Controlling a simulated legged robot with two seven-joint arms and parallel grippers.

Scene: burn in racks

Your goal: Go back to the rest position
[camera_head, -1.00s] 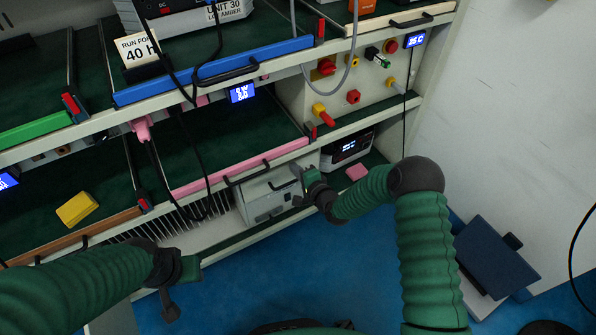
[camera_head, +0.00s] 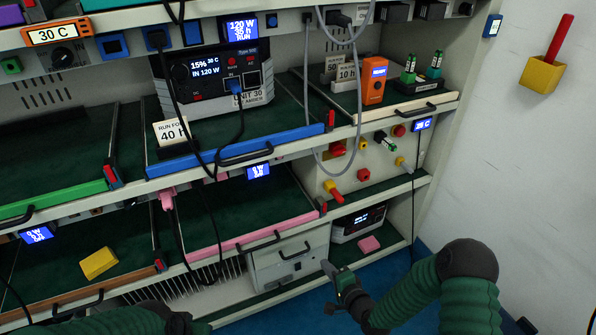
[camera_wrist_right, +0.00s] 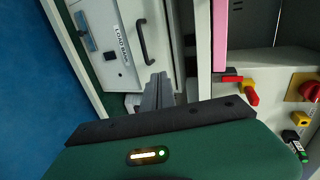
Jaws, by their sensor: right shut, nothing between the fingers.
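My right gripper (camera_head: 328,268) is shut and empty, held in front of the rack's lower right, beside the light grey box with a black handle (camera_head: 290,262). In the right wrist view, its closed fingers (camera_wrist_right: 158,88) point toward that box, labelled LOAD BANK (camera_wrist_right: 110,40). I cannot tell whether they touch anything. My left arm (camera_head: 130,321) shows only at the bottom edge. Its gripper is partly cut off, so its jaws cannot be read.
The rack holds a blue-edged shelf (camera_head: 240,147), a pink-edged shelf (camera_head: 250,238) and a black-and-white unit (camera_head: 358,222) on the bottom right. A yellow block (camera_head: 98,263) lies lower left. A yellow holder (camera_head: 541,74) hangs on the wall. Blue floor is clear at lower right.

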